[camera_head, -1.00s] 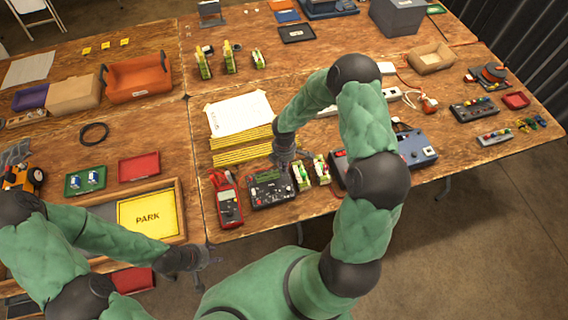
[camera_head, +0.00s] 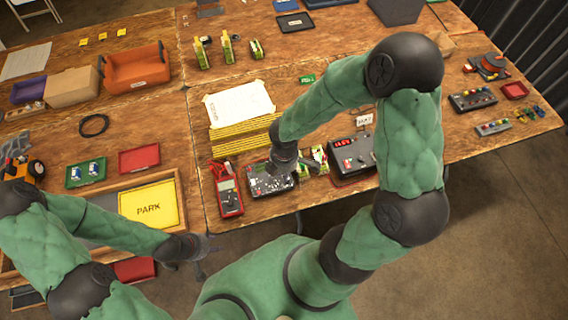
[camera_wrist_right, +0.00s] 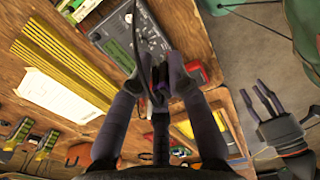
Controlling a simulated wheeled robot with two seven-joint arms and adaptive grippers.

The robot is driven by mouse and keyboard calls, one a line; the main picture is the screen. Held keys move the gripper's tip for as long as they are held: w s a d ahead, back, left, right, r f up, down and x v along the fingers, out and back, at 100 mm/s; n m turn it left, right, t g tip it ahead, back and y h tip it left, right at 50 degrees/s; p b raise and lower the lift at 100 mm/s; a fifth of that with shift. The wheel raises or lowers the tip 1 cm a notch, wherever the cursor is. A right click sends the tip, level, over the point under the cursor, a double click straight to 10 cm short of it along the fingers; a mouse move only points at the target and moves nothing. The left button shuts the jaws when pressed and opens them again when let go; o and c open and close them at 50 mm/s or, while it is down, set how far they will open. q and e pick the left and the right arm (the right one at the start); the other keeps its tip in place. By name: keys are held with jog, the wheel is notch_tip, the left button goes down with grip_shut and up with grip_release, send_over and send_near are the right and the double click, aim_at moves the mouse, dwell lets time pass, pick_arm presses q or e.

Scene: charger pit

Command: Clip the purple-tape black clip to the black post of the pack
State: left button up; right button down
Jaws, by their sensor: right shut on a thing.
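My right gripper (camera_head: 284,166) is above the right edge of the black charger (camera_head: 258,183). In the right wrist view its fingers (camera_wrist_right: 162,88) are shut on a small dark clip with a purple patch (camera_wrist_right: 158,91), largely hidden between them. A black lead runs up from it past the charger (camera_wrist_right: 142,38). Small green-and-yellow packs (camera_head: 319,158) stand just right of the gripper, partly covered by it; their posts are too small to make out. My left gripper (camera_head: 203,247) is open and empty off the table's front edge, and shows in the right wrist view (camera_wrist_right: 262,101).
A red multimeter (camera_head: 229,196) lies left of the charger. A dark device with a red display (camera_head: 350,158) stands right of the packs. Yellow-striped strips (camera_head: 240,135) and a white sheet (camera_head: 238,102) lie behind. The yellow PARK panel (camera_head: 148,205) is at the left.

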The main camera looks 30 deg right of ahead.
jog(key=shift+s+a+r, duration=0.1)
jog(key=shift+s+a, duration=0.05)
jog(key=shift+s, duration=0.1)
jog(key=shift+r+p, duration=0.1)
jog(key=shift+p, duration=0.3)
jog(key=w+d+n+p, duration=0.5)
jog(key=d+n+p, duration=0.4)
jog(key=d+p, duration=0.25)
jog(key=w+d+n+p, duration=0.4)
jog(key=d+n+p, duration=0.55)
jog(key=p, duration=0.35)
jog(key=shift+m, duration=0.25)
jog(key=f+b, duration=0.6)
jog(key=shift+w+d+f, duration=0.2)
jog(key=shift+w+f, duration=0.05)
jog(key=shift+f, duration=0.15)
jog(key=c, duration=2)
grip_release()
jog(key=shift+f+b, duration=0.2)
jog(key=shift+b, duration=0.2)
jog(key=shift+f+b, duration=3)
jog(key=shift+f, duration=0.35)
